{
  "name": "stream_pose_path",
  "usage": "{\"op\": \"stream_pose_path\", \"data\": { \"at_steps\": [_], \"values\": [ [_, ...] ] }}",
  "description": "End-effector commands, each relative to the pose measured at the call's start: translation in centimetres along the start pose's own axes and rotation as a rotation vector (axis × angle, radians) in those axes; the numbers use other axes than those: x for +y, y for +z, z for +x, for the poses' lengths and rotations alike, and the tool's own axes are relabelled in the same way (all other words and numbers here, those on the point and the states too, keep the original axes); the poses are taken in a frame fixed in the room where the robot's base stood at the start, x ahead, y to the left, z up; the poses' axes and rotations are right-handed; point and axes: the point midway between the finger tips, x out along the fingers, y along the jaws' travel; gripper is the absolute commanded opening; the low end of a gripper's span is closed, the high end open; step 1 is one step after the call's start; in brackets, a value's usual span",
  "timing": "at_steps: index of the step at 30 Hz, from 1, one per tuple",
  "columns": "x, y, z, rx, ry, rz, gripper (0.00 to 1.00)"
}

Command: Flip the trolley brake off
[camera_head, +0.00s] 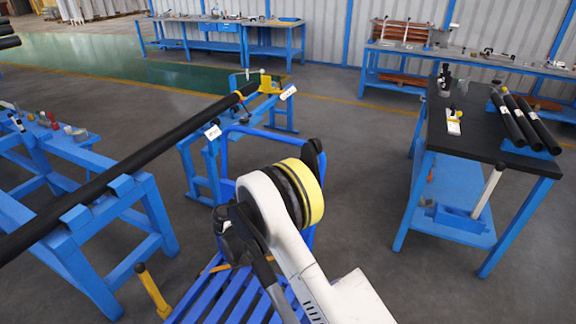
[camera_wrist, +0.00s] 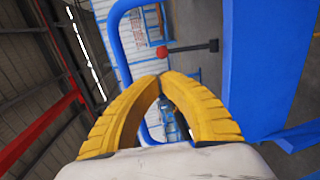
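The blue trolley (camera_head: 235,296) with a slatted deck stands at the bottom of the head view, partly hidden behind my white arm. A blue bent tube (camera_wrist: 118,45) lies beyond the fingers. A black rod with a red knob (camera_wrist: 165,51) shows above the fingertips; I cannot tell what it belongs to.
A long black pipe (camera_head: 135,160) rests on blue stands at the left. A black-topped table (camera_head: 470,135) with several black tubes stands at the right. Workbenches (camera_head: 220,30) line the back wall. Grey floor (camera_head: 350,140) is clear between the trolley and the right table.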

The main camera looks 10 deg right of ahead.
Motion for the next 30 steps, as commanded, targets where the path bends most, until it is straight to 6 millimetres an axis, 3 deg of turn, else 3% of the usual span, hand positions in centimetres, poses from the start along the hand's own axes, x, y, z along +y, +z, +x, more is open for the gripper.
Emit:
{"op": "stream_pose_path", "data": {
  "at_steps": [8, 24, 30],
  "values": [
    [-0.1, 0.1, 1.1, -0.003, -0.001, 0.001, 0.0],
    [-0.4, 0.1, 11.7, -0.003, -0.002, 0.002, 0.0],
    [-0.2, 0.1, 13.7, -0.001, -0.002, 0.001, 0.0]
  ]
}}
